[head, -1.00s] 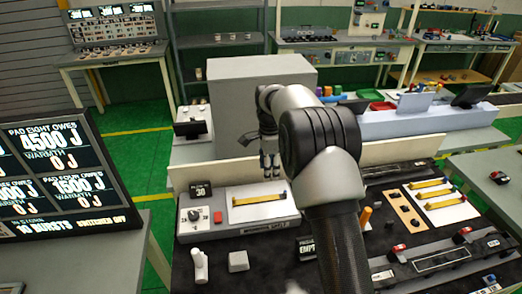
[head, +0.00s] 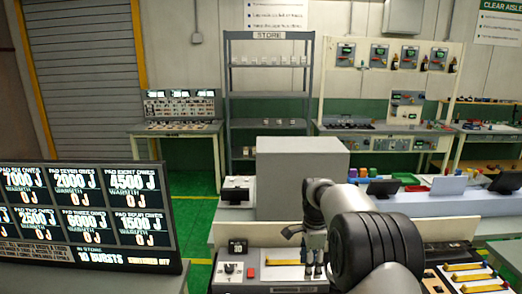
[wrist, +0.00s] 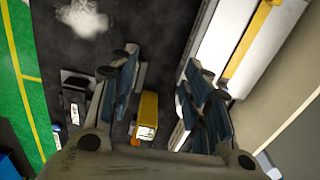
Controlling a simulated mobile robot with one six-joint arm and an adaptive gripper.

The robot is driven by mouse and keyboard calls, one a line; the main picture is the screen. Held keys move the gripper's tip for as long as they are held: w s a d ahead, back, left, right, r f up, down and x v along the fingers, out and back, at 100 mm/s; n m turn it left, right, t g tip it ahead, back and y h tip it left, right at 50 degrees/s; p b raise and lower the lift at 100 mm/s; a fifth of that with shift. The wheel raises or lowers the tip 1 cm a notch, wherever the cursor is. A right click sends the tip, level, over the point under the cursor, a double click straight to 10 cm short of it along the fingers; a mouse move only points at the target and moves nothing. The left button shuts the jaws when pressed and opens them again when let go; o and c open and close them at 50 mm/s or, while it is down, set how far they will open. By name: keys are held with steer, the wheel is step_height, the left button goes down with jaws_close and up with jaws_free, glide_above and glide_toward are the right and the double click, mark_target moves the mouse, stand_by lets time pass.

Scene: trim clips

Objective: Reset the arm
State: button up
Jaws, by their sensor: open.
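My arm reaches forward at the lower right of the head view. My gripper (head: 313,270) points down above the bench, beside a white panel with a yellow bar (head: 283,262). In the wrist view my gripper (wrist: 165,95) has its two dark blue-padded fingers well apart, with nothing held between them. A yellow block-like thing (wrist: 147,112) shows in the gap, below the fingers and apart from them as far as I can tell. The white panel with its yellow bar (wrist: 248,42) lies to the right there.
A screen of joule readings (head: 85,215) stands at the left. A large grey box (head: 302,165) stands behind my gripper. More yellow bars (head: 470,277) lie at the lower right. A store shelf (head: 270,95) stands at the back. Green floor shows at the left.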

steer(key=s+r+n+t+b, duration=0.2)
steer(key=s+r+n, duration=0.7)
steer(key=s+r, duration=0.8)
steer(key=s+f+n+t, duration=0.1)
steer(key=s+n, duration=0.3)
steer(key=s, duration=0.6)
steer(key=s+f+n+t+b, duration=0.1)
steer(key=s+f+n, duration=0.3)
steer(key=s, duration=0.7)
steer(key=shift+a+f+n, duration=0.3)
steer(key=shift+a, duration=0.05)
